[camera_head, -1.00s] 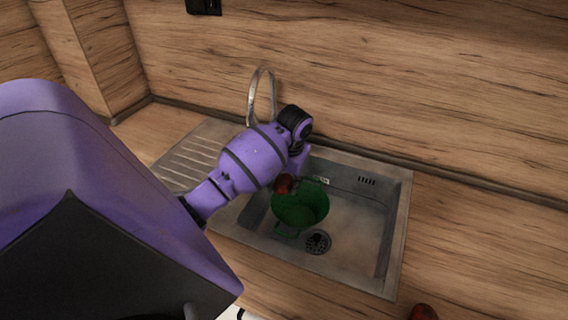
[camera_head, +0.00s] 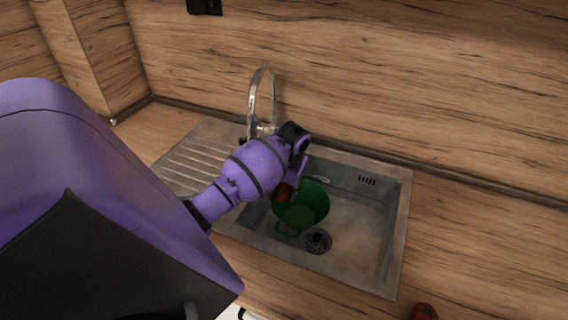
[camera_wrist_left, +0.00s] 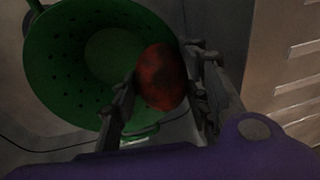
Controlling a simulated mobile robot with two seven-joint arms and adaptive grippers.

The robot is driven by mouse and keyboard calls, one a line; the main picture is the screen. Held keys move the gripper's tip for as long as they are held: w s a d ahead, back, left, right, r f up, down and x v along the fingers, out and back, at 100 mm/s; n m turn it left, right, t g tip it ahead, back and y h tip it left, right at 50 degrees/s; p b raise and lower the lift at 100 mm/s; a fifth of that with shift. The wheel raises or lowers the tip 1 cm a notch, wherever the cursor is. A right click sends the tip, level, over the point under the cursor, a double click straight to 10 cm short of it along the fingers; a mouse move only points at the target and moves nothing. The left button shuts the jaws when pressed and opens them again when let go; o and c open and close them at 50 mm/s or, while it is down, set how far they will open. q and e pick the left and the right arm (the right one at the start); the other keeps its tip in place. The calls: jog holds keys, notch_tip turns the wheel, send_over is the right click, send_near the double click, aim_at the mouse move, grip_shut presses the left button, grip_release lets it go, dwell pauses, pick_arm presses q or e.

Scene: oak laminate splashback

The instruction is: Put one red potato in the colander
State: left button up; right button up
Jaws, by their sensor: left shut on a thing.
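The green colander (camera_head: 312,208) stands in the sink basin, and it also shows in the left wrist view (camera_wrist_left: 62,62). My left gripper (camera_head: 290,188) is shut on a red potato (camera_head: 283,193) at the colander's left edge. In the left wrist view, the potato (camera_wrist_left: 161,77) sits between the two fingers of the gripper (camera_wrist_left: 165,90) and overlaps the colander's rim. Whether it touches the rim I cannot tell. Another red potato (camera_head: 424,312) lies on the counter at the lower right. My right gripper is not in view.
The steel sink (camera_head: 352,250) has a drain (camera_head: 317,240) in front of the colander and a ribbed drainboard (camera_head: 190,160) on the left. A tall curved tap (camera_head: 262,95) rises behind my left wrist. The basin's right side is clear.

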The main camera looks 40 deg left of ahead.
aim_at(287, 197)
pick_arm(q)
jog(key=shift+f, duration=0.15)
jog(key=o, duration=1.3)
jog(key=shift+c, duration=0.2)
notch_tip(287, 197, up, 13)
jog(key=d, duration=0.2)
jog(key=shift+s, duration=0.3)
